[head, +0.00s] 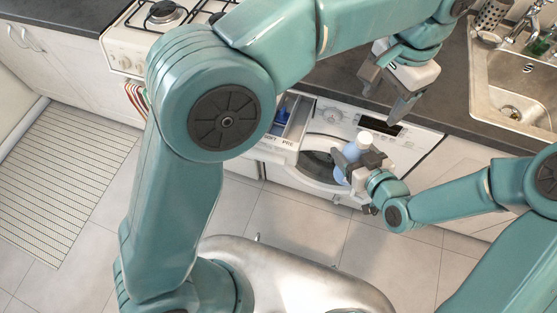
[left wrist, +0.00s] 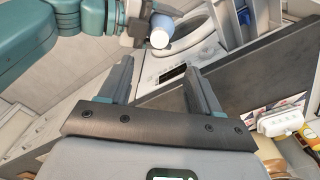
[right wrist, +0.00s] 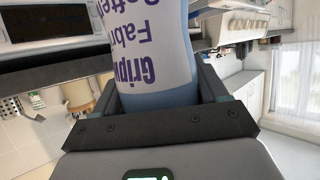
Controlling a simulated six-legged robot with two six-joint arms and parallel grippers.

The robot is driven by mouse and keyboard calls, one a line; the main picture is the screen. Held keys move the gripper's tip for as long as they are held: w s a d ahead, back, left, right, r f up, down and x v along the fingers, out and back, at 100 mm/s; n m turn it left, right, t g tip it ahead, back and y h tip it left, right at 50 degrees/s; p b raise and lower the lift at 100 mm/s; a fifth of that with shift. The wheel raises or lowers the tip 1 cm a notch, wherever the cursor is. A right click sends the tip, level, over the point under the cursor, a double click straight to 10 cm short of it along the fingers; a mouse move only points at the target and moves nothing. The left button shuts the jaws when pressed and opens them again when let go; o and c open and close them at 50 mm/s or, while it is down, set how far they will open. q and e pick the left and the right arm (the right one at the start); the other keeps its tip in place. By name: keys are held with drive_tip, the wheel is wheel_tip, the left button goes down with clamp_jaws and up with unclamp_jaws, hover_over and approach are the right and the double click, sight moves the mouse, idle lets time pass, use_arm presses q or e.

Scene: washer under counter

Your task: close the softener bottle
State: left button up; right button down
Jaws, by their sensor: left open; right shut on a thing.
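The softener bottle (head: 353,155) is pale blue with a white top end (head: 364,138). It stands roughly upright in front of the washer. My right gripper (head: 372,188) is shut around its body. The right wrist view shows the labelled body (right wrist: 150,45) between the fingers. The bottle's white top also shows in the left wrist view (left wrist: 160,39); I cannot tell whether a cap is seated on it. My left gripper (head: 388,93) is open and empty, above and to the right of the bottle, over the counter's front edge.
The washer (head: 330,115) stands under the dark counter (head: 430,105), with its detergent drawer (head: 288,125) pulled out to the left of the bottle. A gas stove (head: 130,50) is at the left and a metal sink (head: 510,85) at the right.

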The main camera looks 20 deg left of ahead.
use_arm(q)
drive_tip(key=s+a+f+n+h, duration=0.1)
drive_tip(key=s+a+f+n, duration=0.25)
drive_tip(key=a+f, duration=0.2)
drive_tip(key=s+a+f+n+h, duration=0.1)
drive_tip(key=a+f, duration=0.2)
drive_tip(key=f, duration=0.7)
drive_tip(key=s+a+f+n+h, duration=0.1)
drive_tip(key=a+f+n, duration=0.1)
drive_tip(key=f, duration=0.8)
use_arm(e)
drive_tip(key=shift+w, duration=0.15)
drive_tip(key=shift+s, duration=0.2)
drive_tip(key=shift+w, duration=0.1)
use_arm(q)
drive_tip(key=s+a+f+n+h, duration=0.1)
drive_tip(key=s+a+f+n, duration=0.3)
drive_tip(key=s+f, duration=0.7)
wheel_tip(320, 180, down, 3)
drive_tip(key=a, duration=0.2)
drive_tip(key=shift+s+a+r, duration=0.2)
drive_tip(key=shift+s+a, duration=0.15)
drive_tip(key=shift+s, duration=0.05)
